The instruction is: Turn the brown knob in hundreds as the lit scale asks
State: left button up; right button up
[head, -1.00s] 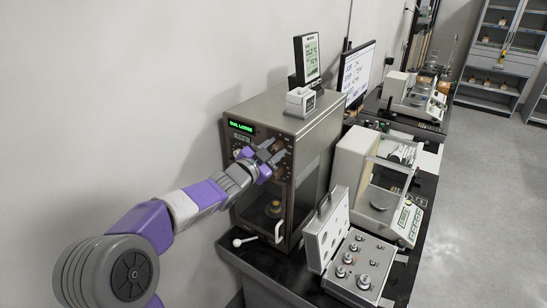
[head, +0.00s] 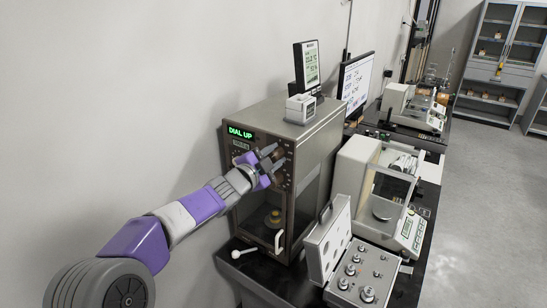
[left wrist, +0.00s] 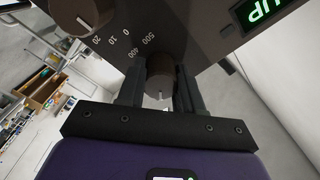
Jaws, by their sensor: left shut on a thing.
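The brown knob (left wrist: 160,72) with a white pointer line is on the dark front panel of the boxy scale (head: 321,150). Printed numbers 0, 400 and 500 show beside it in the left wrist view. My left gripper (left wrist: 160,88) is shut on this knob, one finger on each side. In the head view the left gripper (head: 273,161) is at the upper front panel and largely hides the knob. The lit green display (head: 240,132) reads "DIAL UP"; part of it also shows in the left wrist view (left wrist: 262,12). My right gripper is not in view.
A second knob (left wrist: 82,12) with marks 10 and 20 sits close by on the panel. A glass-chambered balance (head: 385,190) and an open weight case (head: 362,272) stand at the right. A white-knobbed lever (head: 240,253) sticks out low at the front.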

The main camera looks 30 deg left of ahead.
pick_arm(q)
jog(key=o, duration=1)
jog(key=shift+o, duration=0.2)
jog(key=s, duration=0.7)
jog(key=shift+s+a, duration=0.3)
dwell(0.5)
